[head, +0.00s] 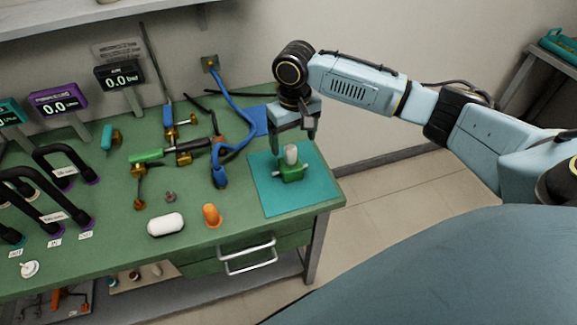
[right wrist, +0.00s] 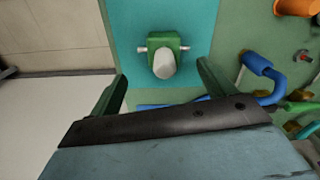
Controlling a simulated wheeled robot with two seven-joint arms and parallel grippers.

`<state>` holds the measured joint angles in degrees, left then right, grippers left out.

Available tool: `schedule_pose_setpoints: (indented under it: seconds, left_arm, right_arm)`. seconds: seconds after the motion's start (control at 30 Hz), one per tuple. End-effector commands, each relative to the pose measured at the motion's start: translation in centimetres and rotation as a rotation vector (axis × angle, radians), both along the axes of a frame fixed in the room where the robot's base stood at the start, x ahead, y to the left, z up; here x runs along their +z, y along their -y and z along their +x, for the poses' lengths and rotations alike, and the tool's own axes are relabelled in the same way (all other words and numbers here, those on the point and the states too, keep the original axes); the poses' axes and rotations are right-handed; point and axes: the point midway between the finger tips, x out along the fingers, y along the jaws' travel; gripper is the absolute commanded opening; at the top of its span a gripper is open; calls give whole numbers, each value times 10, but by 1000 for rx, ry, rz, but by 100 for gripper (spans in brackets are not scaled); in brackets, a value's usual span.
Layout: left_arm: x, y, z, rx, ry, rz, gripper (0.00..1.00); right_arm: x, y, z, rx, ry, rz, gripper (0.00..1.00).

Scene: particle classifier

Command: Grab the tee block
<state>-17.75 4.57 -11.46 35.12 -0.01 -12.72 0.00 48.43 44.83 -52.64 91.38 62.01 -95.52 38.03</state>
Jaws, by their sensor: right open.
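The tee block is a green block (head: 288,173) with a pale upright cylinder on top and short metal stubs at its sides. It sits on the teal mat (head: 272,200) at the table's right end. In the right wrist view the tee block (right wrist: 178,42) is at upper middle, seen from above. My right gripper (head: 294,143) is open and empty, pointing down above and slightly behind the block, apart from it. In the right wrist view its fingers (right wrist: 162,74) are spread on either side, below the block in the picture. My left gripper is out of view.
A blue hose (head: 236,112) curves on the green table left of the mat. An orange piece (head: 211,215) and a white capsule (head: 166,224) stand near the front. Brass-fitted valves (head: 185,150), black handles (head: 62,165) and gauges (head: 120,76) fill the left and back.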

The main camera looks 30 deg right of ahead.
Motion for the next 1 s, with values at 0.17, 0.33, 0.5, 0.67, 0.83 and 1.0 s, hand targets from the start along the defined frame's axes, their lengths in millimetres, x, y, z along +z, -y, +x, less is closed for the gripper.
schedule_pose_setpoints:
  seconds: [0.17,0.33,0.5,0.67,0.83,1.0]
  left_arm:
    - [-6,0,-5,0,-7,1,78]
    - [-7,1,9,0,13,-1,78]
    - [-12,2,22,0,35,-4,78]
    - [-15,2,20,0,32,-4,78]
    - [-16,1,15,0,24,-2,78]
    - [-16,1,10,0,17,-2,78]
  right_arm:
    - [-29,-1,0,2,1,0,82]
    - [-40,-1,1,2,2,1,82]
    - [-64,-5,4,2,0,0,82]
    - [-84,-5,5,2,2,0,82]
    - [-89,-5,5,3,3,0,82]
    - [-88,-5,5,3,3,0,78]
